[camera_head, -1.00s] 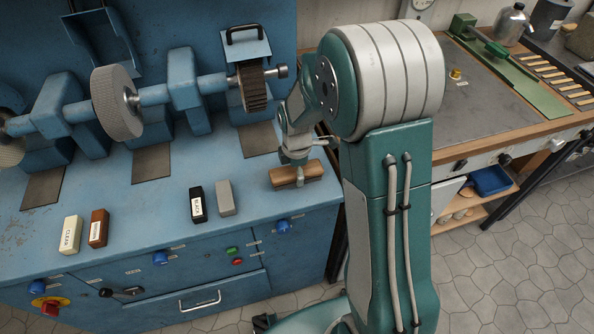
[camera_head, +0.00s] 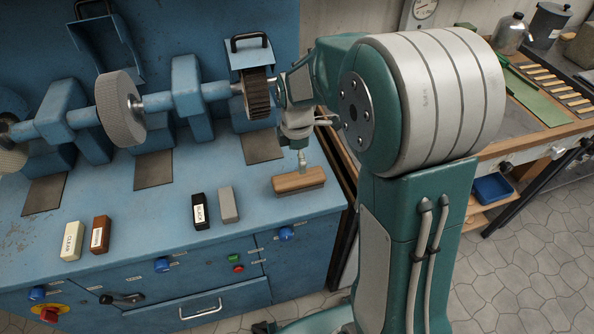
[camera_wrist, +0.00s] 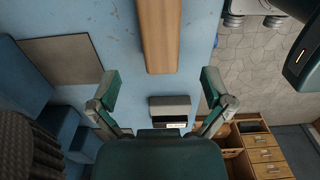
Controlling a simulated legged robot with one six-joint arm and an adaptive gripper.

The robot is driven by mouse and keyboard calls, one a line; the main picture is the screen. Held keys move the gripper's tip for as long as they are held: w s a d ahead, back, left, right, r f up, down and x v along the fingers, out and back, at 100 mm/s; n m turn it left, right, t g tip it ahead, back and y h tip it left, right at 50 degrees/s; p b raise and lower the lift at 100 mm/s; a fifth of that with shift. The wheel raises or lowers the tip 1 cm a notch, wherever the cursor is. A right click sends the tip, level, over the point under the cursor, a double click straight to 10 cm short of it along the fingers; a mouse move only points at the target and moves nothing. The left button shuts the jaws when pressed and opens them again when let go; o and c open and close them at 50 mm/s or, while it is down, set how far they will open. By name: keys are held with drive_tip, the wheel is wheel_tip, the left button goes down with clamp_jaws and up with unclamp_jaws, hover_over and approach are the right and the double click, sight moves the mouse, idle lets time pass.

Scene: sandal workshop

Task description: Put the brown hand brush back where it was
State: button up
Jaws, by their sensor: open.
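The brown hand brush (camera_head: 299,182) lies on the blue bench top near its right front corner. Its long wooden back also shows at the top of the wrist view (camera_wrist: 160,35). Bristles cannot be made out. My gripper (camera_head: 302,162) is just above and behind the brush, apart from it. In the wrist view my gripper (camera_wrist: 160,84) has its two fingers spread wide with nothing between them, and the brush lies beyond the fingertips.
Grey (camera_head: 229,205), black (camera_head: 200,211), brown (camera_head: 100,234) and cream (camera_head: 72,241) blocks lie left of the brush. A dark brush wheel (camera_head: 257,93) and a grey wheel (camera_head: 119,95) sit on the machine behind. The bench's right edge (camera_head: 335,172) is close to the brush.

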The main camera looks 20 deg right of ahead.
sight(297, 177)
drive_tip(key=s+r+m+t, duration=0.3)
drive_tip(key=s+r+m, duration=0.5)
drive_tip(key=s+r, duration=0.3)
drive_tip(key=s+r+m+t, duration=0.2)
drive_tip(key=s+r+m, duration=0.1)
drive_tip(key=s+m, duration=0.7)
drive_tip(key=shift+r+t, duration=0.25)
drive_tip(key=shift+t, duration=0.05)
